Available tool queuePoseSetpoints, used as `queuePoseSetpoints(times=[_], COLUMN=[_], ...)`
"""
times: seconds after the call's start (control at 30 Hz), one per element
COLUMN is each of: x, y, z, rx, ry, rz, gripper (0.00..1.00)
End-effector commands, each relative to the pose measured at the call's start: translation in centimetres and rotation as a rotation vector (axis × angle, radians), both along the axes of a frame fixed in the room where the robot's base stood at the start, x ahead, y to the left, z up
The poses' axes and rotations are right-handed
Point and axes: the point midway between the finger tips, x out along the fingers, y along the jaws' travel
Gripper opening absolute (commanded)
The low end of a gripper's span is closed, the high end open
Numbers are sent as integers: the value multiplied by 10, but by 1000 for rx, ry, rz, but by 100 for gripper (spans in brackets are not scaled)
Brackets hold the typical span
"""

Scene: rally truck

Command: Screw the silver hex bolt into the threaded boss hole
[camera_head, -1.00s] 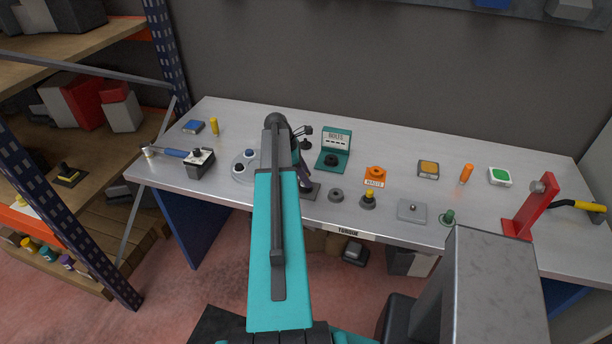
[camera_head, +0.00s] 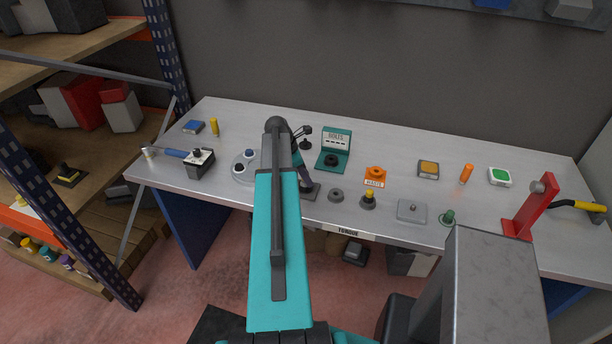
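My teal arm reaches over the bench and hides part of it. My gripper (camera_head: 304,138) shows only as small dark parts right of the arm's far end, left of the teal bolt holder (camera_head: 336,150); its opening and anything in it cannot be made out. The holder has a white label reading like "BOLTS" and a dark round socket on its base. A grey plate (camera_head: 412,211) with a small knob-like piece on top lies right of centre. A dark ring-shaped piece (camera_head: 336,195) sits near the front edge. I cannot clearly identify the silver hex bolt or the threaded boss hole.
A red bracket (camera_head: 530,208) rises at the right. A black box (camera_head: 199,164) and grey round-holed fixture (camera_head: 244,166) are left of the arm. The bench's back strip is mostly clear.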

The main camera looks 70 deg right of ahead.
Motion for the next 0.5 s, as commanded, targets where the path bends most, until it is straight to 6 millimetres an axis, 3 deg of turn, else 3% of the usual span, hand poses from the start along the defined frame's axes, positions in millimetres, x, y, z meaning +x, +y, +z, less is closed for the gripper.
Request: queuePoseSetpoints(times=[0.5], x=[0], y=[0], z=[0], rx=[0], ry=[0], rz=[86], gripper=[36])
